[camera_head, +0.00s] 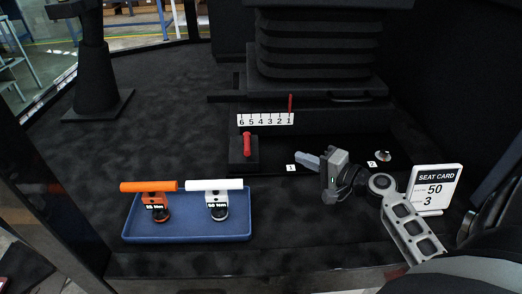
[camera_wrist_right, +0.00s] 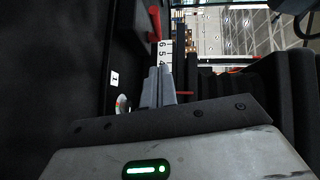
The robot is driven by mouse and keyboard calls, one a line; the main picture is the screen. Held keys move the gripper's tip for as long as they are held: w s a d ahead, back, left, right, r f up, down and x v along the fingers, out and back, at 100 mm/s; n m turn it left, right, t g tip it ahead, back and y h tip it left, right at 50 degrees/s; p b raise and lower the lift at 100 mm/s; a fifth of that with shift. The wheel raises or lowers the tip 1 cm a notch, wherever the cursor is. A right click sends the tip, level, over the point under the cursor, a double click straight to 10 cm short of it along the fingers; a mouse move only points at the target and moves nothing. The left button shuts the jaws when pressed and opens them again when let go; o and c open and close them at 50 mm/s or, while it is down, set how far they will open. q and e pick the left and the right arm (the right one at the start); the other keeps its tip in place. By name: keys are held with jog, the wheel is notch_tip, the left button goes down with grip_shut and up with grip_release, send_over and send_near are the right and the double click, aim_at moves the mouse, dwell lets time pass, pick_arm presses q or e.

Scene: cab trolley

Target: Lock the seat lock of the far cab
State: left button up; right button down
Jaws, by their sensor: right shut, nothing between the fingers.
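The seat (camera_head: 318,45) with its black bellows stands at the back centre. Below it, a red lever (camera_head: 247,143) stands on a small black block; I cannot tell whether it is the seat lock or how it is set. A red lever also shows at the top of the right wrist view (camera_wrist_right: 154,23). A white scale (camera_head: 265,119) reads 6 to 1, with a red pointer (camera_head: 291,103) at the 1. My right gripper (camera_head: 303,160) is shut and empty, to the right of the lever and apart from it. Its closed fingers show in the wrist view (camera_wrist_right: 158,85). My left gripper is out of view.
A blue tray (camera_head: 187,237) holds an orange-handled tool (camera_head: 149,187) and a white-handled tool (camera_head: 214,185). A seat card (camera_head: 436,188) reading 50 and 3 stands at right. Small labels 1 (camera_head: 291,168) and 2 (camera_head: 372,164) mark spots; a round metal part (camera_head: 383,156) sits by label 2.

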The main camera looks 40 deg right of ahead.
send_near(247, 145)
jog(key=w+d, duration=0.3)
jog(key=w, duration=0.1)
jog(key=shift+d+f+p, duration=0.1)
jog(key=shift+f+p, duration=0.15)
jog(key=shift+p, duration=0.05)
jog(key=a, duration=0.1)
jog(key=w+a, duration=0.1)
jog(key=shift+w+a+f+p, duration=0.25)
jog(key=shift+a+f+p, duration=0.1)
jog(key=shift+a, duration=0.05)
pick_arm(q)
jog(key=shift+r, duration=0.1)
pick_arm(e)
jog(key=shift+w+a+f, duration=0.15)
jog(key=shift+w+a, duration=0.05)
jog(key=shift+a, duration=0.15)
